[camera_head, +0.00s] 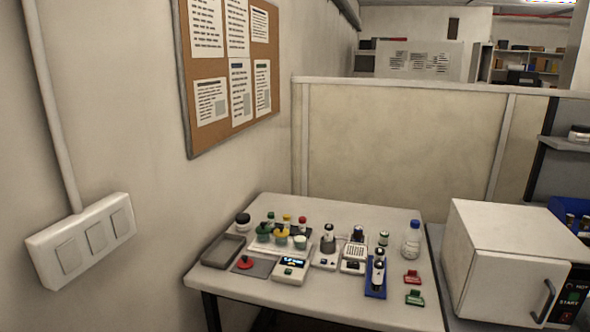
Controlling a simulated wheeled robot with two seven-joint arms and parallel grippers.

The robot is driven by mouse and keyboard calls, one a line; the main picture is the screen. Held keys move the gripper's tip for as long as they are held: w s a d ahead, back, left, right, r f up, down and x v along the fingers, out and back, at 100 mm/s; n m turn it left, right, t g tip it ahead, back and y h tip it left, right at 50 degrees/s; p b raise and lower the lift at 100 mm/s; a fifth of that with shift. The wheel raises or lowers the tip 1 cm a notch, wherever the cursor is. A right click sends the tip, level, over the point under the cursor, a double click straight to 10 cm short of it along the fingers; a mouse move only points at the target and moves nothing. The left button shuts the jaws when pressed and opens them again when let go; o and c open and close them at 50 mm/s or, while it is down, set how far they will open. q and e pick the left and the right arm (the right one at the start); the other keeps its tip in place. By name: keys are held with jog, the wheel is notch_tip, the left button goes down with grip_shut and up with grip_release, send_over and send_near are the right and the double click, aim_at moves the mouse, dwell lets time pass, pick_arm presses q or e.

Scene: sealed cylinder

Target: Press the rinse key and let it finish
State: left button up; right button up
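No key with a readable rinse label can be made out at this size. A small white device (289,270) with a lit dark display stands at the front of the white table. A red round knob or button (245,262) sits on a grey mat to its left. A small red piece (412,277) and a small green piece (414,298) lie near the table's right edge; I cannot tell whether they are keys. A dark and white cylinder (378,268) stands upright on a blue base (374,288). Neither of my grippers is in view.
The white table (330,303) has a clear front strip. A grey tray (223,251), several coloured-capped containers, other small devices and a clear bottle (411,240) stand on it. A white oven-like appliance (500,258) is at right. A wall and partition (400,145) bound the table.

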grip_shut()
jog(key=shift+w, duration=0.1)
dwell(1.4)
